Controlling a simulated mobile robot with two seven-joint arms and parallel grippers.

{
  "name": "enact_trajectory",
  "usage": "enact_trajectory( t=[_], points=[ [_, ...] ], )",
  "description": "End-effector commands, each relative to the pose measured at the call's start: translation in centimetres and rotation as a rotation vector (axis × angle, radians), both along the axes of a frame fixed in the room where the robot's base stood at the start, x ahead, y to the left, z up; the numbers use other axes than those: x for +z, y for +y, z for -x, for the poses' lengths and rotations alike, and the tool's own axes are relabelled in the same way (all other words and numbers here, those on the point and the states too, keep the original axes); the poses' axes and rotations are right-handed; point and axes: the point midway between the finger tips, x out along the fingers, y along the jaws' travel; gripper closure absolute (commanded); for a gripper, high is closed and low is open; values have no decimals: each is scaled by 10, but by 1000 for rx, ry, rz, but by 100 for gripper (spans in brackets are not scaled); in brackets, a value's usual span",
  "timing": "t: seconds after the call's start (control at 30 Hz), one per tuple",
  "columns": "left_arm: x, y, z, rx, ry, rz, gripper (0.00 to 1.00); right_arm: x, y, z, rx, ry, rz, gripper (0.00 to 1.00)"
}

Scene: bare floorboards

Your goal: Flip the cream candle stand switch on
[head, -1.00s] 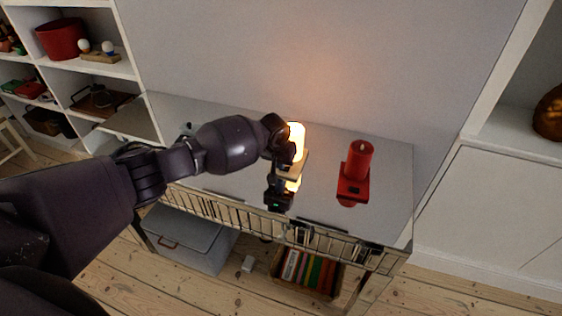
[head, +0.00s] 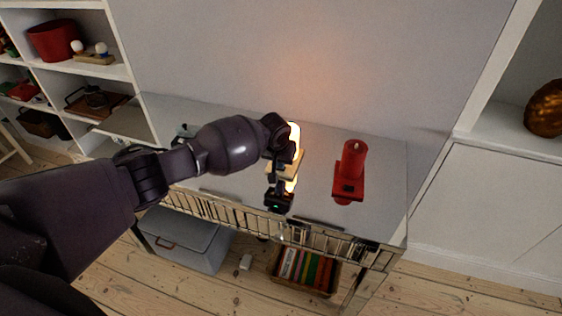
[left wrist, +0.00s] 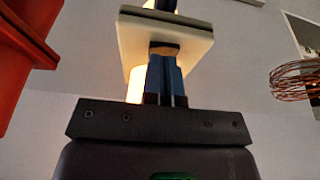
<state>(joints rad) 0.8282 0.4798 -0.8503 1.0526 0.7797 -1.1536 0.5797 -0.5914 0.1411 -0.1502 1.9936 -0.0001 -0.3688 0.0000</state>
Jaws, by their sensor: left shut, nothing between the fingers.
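The cream candle stand (head: 296,165) is on the grey cabinet top, partly hidden by my left arm. Its candle (head: 295,133) glows warm and lights the wall behind. In the left wrist view the cream stand (left wrist: 196,48) is close ahead, with a dark edge and an orange-brown spot at the fingertips. My left gripper (left wrist: 166,58) is shut and empty, its blue fingers against or just short of the stand's front. It also shows in the head view (head: 280,183), in front of the stand. The switch itself is not clear. My right gripper is out of view.
A red candle stand (head: 347,190) with an unlit red candle is right of the cream one. The grey cabinet top (head: 385,175) has free room at right. A wire rail (head: 230,210) edges its front. White shelves (head: 110,70) stand at left.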

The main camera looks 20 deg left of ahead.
Motion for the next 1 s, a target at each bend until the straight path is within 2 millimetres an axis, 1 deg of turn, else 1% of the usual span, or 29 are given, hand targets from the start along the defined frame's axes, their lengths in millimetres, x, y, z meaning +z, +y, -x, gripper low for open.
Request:
enact_trajectory(
  t=[0.03, 0.37, 0.47, 0.8, 1.0],
  points=[
    [8, 1, 0, 1, -2, 0, 100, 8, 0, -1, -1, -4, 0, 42],
    [41, 10, 2, 2, 0, 1, 100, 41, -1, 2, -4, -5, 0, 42],
    [53, 14, 6, -1, -2, 1, 100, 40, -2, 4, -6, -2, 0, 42],
    [104, 25, 22, -1, -1, 0, 100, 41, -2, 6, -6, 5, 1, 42],
    [124, 29, 28, 0, 0, 1, 100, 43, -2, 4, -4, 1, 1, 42]
  ],
)
